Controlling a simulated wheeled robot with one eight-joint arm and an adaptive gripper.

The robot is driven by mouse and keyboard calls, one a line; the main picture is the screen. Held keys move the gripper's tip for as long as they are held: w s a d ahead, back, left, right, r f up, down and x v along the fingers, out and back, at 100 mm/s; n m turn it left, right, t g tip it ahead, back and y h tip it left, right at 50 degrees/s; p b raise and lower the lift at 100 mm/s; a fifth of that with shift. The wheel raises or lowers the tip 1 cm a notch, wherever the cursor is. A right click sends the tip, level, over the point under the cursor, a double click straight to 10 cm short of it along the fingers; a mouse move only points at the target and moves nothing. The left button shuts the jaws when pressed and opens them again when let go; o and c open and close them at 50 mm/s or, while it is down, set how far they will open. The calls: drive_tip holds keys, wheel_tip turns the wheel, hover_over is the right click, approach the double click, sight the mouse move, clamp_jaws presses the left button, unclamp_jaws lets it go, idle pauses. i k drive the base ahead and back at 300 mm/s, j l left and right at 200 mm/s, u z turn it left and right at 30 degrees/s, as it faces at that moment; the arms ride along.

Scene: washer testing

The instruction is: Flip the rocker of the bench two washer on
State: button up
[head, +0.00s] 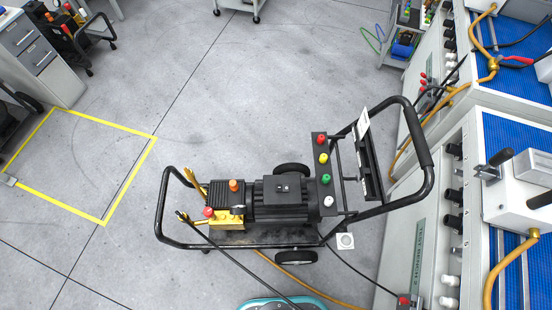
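A pressure washer (280,212) with a black motor, a brass-coloured pump and a black tube frame stands on the floor at the middle, beside the right-hand benches. A small dark box with pale marks (283,189) sits on top of its motor. It may carry the rocker, but it is too small to tell which way any switch is set. A second washer (72,30) stands at the upper left. My gripper is not in view.
Benches with blue tops (508,138) and hoses line the right side. An orange hose (290,272) and black cables cross the floor around the washer. A grey cabinet (38,55) stands at left. A yellow-taped floor square (82,165) is empty, and the floor around it is largely clear.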

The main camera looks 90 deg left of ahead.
sight(279, 188)
drive_tip(key=u, duration=0.45)
drive_tip(key=j+u, duration=0.1)
drive_tip(key=u, duration=0.4)
drive_tip(key=k+j+u, duration=0.1)
drive_tip(key=u, duration=0.8)
drive_tip(key=j+u, duration=0.15)
drive_tip(key=u, duration=0.8)
